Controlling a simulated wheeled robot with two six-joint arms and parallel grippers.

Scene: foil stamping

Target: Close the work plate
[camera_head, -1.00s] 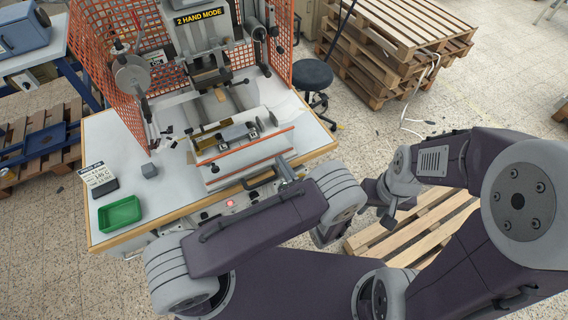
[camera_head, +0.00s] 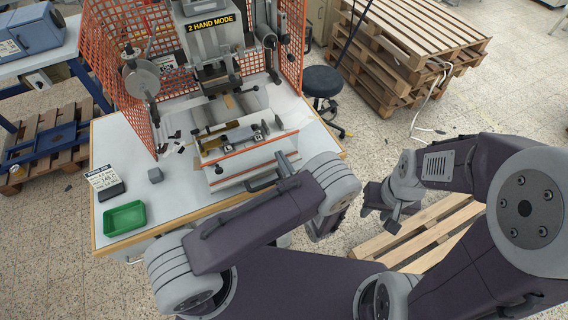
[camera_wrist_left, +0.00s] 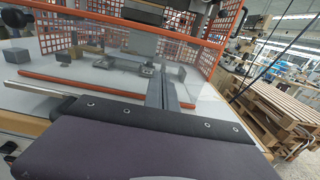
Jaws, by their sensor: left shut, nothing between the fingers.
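The work plate (camera_head: 236,158) is a pale panel with orange edge strips at the front of the stamping machine. It also shows in the left wrist view (camera_wrist_left: 100,87), where an orange bar runs across the picture. Small dark fittings sit on and behind it. My left gripper (camera_head: 284,166) is at the plate's right front, by the dark handle (camera_head: 262,183). In the left wrist view its narrow dark fingers (camera_wrist_left: 164,88) are together and empty, extending across the orange bar. Whether they touch the plate is unclear. My right gripper (camera_head: 386,208) hangs right of the table, its fingers unclear.
The stamping machine (camera_head: 212,45) stands behind the plate between orange mesh guards (camera_head: 120,85). A stool (camera_head: 322,82) and pallets (camera_head: 410,45) stand right.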

